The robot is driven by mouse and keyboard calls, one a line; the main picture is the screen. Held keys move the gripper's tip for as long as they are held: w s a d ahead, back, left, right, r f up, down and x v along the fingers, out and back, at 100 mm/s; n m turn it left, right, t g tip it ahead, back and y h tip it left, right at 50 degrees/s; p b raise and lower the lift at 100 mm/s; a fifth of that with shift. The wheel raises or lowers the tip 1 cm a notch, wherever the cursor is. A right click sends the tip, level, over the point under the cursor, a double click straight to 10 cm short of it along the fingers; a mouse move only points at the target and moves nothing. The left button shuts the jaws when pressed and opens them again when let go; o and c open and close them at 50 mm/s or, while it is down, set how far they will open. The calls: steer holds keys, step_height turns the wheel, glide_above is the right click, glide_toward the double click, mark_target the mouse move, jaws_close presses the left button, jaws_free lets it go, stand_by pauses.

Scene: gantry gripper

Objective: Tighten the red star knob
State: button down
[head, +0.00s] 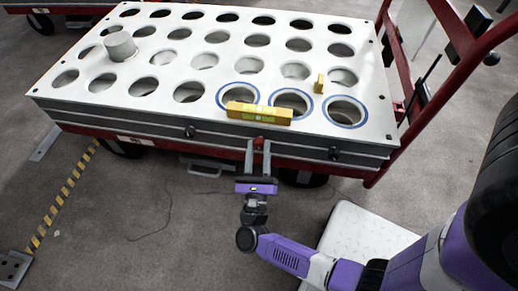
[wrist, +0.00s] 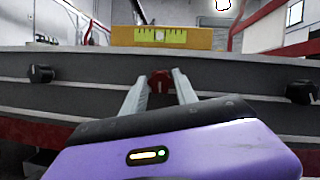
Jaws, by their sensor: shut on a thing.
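The red star knob (head: 259,143) is on the front edge of the white cart top, just below the yellow level. In the wrist view the red knob (wrist: 160,81) sits between my two finger tips. My gripper (head: 258,145) reaches it from the front, with one grey finger on each side. My gripper also shows in the wrist view (wrist: 160,85), its fingers shut on the knob. The knob's lower part is partly hidden by the fingers.
A yellow level (head: 259,113) lies on the white holed plate (head: 155,110) right above the knob. Black knobs (head: 190,132) (head: 334,153) sit along the same edge. A grey cylinder (head: 120,46) and a small yellow block (head: 319,83) stand on the plate. A red handle frame (head: 440,110) rises at right.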

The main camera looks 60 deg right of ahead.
steer(key=shift+f+m+g, duration=0.1)
steer(key=shift+m+g, duration=0.2)
steer(key=shift+m, duration=0.6)
steer(key=c, duration=1)
jaws_free()
steer(key=shift+o, duration=0.2)
steer(key=v, duration=0.7)
steer(key=shift+a+f, duration=0.2)
steer(key=shift+a, duration=0.15)
steer(key=shift+s, duration=0.1)
